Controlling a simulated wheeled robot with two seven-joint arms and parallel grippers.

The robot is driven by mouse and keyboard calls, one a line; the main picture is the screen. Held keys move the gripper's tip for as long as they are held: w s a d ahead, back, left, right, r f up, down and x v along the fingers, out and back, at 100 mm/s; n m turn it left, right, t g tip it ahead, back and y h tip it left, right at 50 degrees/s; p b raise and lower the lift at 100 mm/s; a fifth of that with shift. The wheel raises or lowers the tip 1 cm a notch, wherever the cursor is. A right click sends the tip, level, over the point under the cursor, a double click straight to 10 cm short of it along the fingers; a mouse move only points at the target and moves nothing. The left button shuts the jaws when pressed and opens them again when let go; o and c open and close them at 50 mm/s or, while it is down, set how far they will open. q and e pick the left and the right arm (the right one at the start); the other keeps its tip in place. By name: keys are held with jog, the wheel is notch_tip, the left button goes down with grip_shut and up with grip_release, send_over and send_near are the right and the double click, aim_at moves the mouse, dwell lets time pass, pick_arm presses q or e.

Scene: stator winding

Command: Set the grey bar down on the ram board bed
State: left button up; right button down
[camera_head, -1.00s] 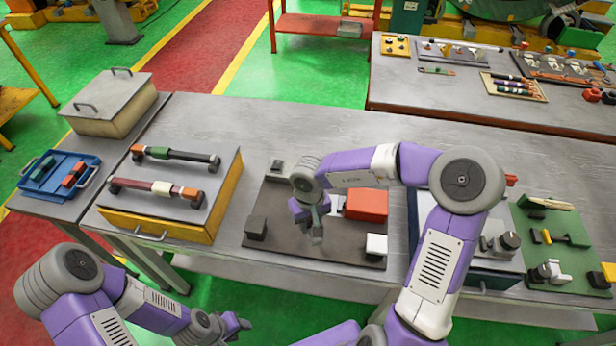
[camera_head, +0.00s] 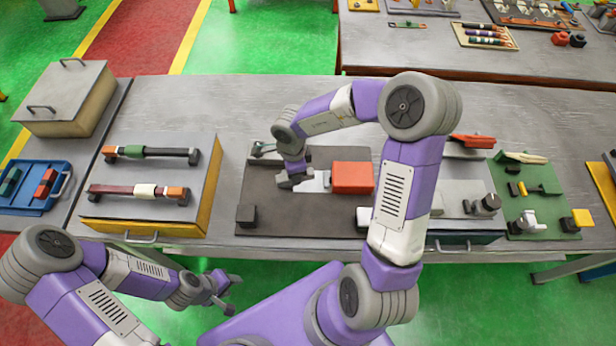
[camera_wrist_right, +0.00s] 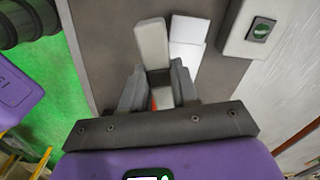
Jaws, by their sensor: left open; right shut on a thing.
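My right gripper (camera_head: 295,184) is shut on the grey bar (camera_wrist_right: 152,44) above the dark ram board (camera_head: 275,222). In the right wrist view the bar sticks out between the two fingers (camera_wrist_right: 158,90). Beside it lies a pale flat strip (camera_wrist_right: 188,50), which also shows left of the red block (camera_head: 352,178) in the head view. I cannot tell whether the bar touches the surface below. The bar is mostly hidden by the gripper in the head view. My left gripper (camera_head: 222,292) is open and empty, off the table's front edge.
Dark block (camera_head: 246,216) and white block (camera_head: 364,217) stand at the board's front corners. A grey-topped stand with two handled bars (camera_head: 150,172) is at left. A green board with parts (camera_head: 535,200) is at right. The tabletop behind the ram board is clear.

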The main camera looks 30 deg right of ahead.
jog(key=m, duration=0.3)
jog(key=d+m+p, duration=0.1)
jog(key=m, duration=0.1)
jog(key=shift+w+r, duration=0.2)
jog(key=shift+r, duration=0.2)
jog(key=m, duration=0.2)
jog(key=d+m+p, duration=0.1)
jog(key=m, duration=0.2)
jog(key=shift+w+d+r+m, duration=0.2)
jog(key=shift+r+m, duration=0.1)
jog(key=d+f+m, duration=0.1)
jog(key=m, duration=0.2)
jog(key=d+f+m+p, duration=0.1)
jog(key=f+m, duration=0.1)
jog(key=m, duration=0.2)
jog(key=f+m, duration=0.2)
jog(key=m, duration=0.1)
jog(key=shift+w+d+f+m, duration=0.1)
jog(key=shift+w+d+m, duration=0.3)
jog(key=shift+f, duration=1.85)
jog(key=shift+s+f, duration=0.1)
jog(key=c, duration=0.8)
grip_release()
jog(key=shift+c, duration=0.2)
